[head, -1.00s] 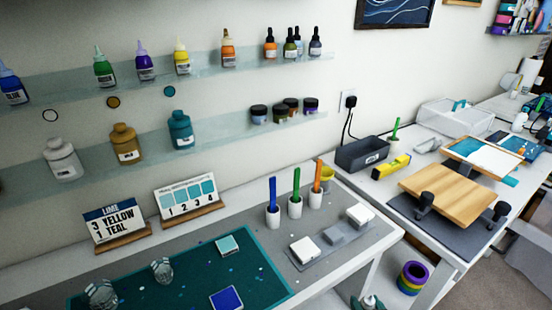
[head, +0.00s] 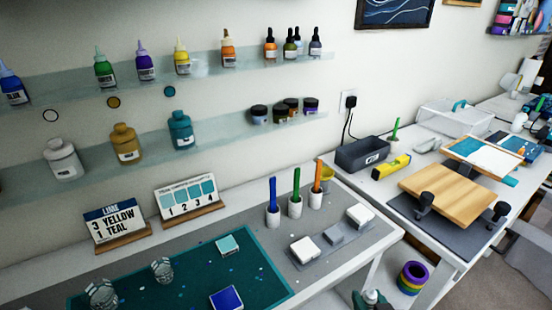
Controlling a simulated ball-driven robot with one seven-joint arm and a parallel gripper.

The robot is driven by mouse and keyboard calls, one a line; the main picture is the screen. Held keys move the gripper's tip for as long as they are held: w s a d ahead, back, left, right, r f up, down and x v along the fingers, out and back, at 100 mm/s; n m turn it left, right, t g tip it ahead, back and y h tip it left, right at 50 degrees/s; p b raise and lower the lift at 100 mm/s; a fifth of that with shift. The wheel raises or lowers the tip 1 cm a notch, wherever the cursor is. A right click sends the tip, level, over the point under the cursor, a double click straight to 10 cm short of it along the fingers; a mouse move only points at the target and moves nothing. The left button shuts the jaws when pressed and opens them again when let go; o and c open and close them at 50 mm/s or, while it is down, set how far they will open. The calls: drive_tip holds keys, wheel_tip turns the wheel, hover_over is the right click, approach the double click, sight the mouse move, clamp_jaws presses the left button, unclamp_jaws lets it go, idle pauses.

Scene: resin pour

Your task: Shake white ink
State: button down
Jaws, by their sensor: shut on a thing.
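My gripper (head: 369,304) shows only at the bottom edge, right of centre, in front of the bench's front edge. Its dark green fingers are shut on a small pale bottle, taken as the white ink (head: 371,296). Only the bottle's top shows; its label and lower part are hidden or cut off by the frame.
Glass shelves (head: 140,71) hold several ink bottles and jars. The bench has a teal mat (head: 190,262) with clear cups (head: 162,270), white pots with coloured sticks (head: 295,206) and white blocks (head: 305,249). A second bench (head: 420,160) with a wooden board (head: 455,193) stands at right.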

wheel_tip(320, 180, down, 8)
drive_tip(key=r, duration=0.1)
drive_tip(key=shift+r, duration=3.25)
drive_tip(key=shift+s, duration=0.1)
wheel_tip(320, 180, down, 7)
wheel_tip(320, 180, up, 8)
drive_tip(key=shift+f, duration=0.2)
wheel_tip(320, 180, down, 7)
drive_tip(key=shift+f, duration=0.15)
